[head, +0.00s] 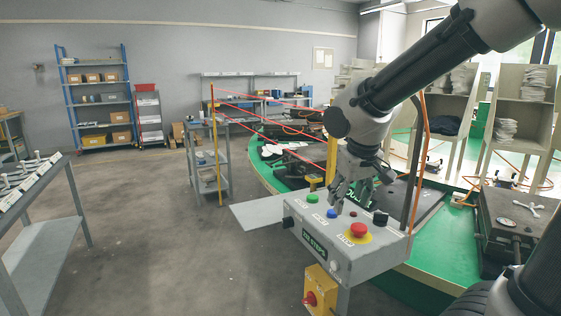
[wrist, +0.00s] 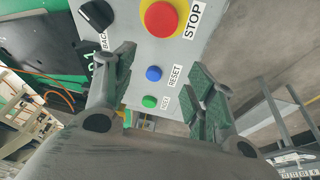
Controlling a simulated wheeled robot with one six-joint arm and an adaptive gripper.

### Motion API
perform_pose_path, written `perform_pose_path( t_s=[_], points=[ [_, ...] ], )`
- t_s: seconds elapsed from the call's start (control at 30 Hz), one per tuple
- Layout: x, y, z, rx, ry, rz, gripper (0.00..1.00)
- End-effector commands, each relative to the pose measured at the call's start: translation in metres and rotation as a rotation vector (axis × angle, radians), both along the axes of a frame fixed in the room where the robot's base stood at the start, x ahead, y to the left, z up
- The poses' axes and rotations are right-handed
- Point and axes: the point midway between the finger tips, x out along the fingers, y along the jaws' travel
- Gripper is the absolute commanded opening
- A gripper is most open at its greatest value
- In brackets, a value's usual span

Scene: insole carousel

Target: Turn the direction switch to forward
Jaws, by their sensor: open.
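The direction switch is a black knob (head: 380,219) on the top face of the grey control box (head: 318,255). It also shows as the black knob (wrist: 97,14) at the top edge of the wrist view, partly cut off, beside a label reading BACK. I cannot tell for sure which way it points. My gripper (head: 347,203) is open and empty above the box, in front of the knob in the wrist view, with its fingers (wrist: 160,88) apart and the blue and green buttons showing between them. No finger visibly touches the knob.
Beside the knob sit a red STOP button (head: 358,230) on yellow, a blue RESET button (head: 331,213) and a green button (head: 312,199). A yellow box with a red knob (head: 310,298) hangs below. The green carousel (head: 262,170) lies behind; floor at left is open.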

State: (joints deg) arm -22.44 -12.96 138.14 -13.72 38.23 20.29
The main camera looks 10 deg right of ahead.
Motion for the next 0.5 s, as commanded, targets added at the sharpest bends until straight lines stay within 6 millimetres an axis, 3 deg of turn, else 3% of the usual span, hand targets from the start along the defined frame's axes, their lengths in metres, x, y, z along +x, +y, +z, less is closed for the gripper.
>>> perform_pose_path(
  t_s=[0.5],
  points=[
    [0.084, 0.077, 0.001, 0.165, -0.171, -0.121, 0.55]
  ],
)
